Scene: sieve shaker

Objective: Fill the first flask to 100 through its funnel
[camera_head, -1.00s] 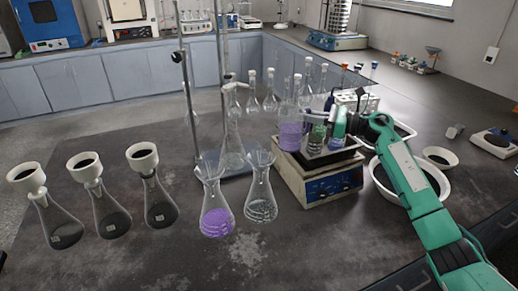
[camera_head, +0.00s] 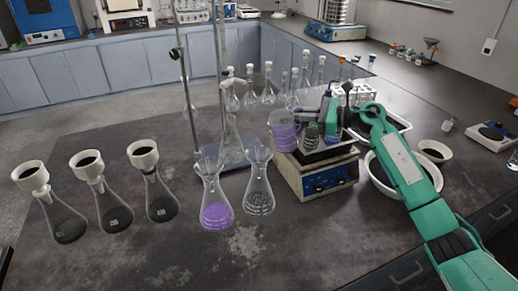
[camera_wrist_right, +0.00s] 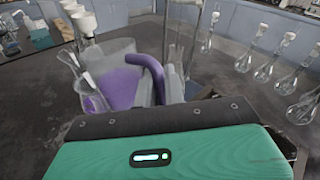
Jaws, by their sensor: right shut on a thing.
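Three conical flasks with white funnels stand in a row at the left of the bench: the left flask (camera_head: 66,222), the middle flask (camera_head: 114,213) and the right flask (camera_head: 161,201). Their funnels (camera_head: 30,178) have dark mouths. I see no clear fill level in these flasks. My right gripper (camera_head: 326,117) is shut on the handle of a clear jug (camera_head: 283,134) with purple liquid. The jug is at the left edge of the hotplate, roughly upright. The right wrist view shows the jug's purple handle (camera_wrist_right: 150,68) between my fingers.
Two open conical flasks, one with purple liquid (camera_head: 216,215) and one clear (camera_head: 259,190), stand between the jug and the funnels. The front bench is clear.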

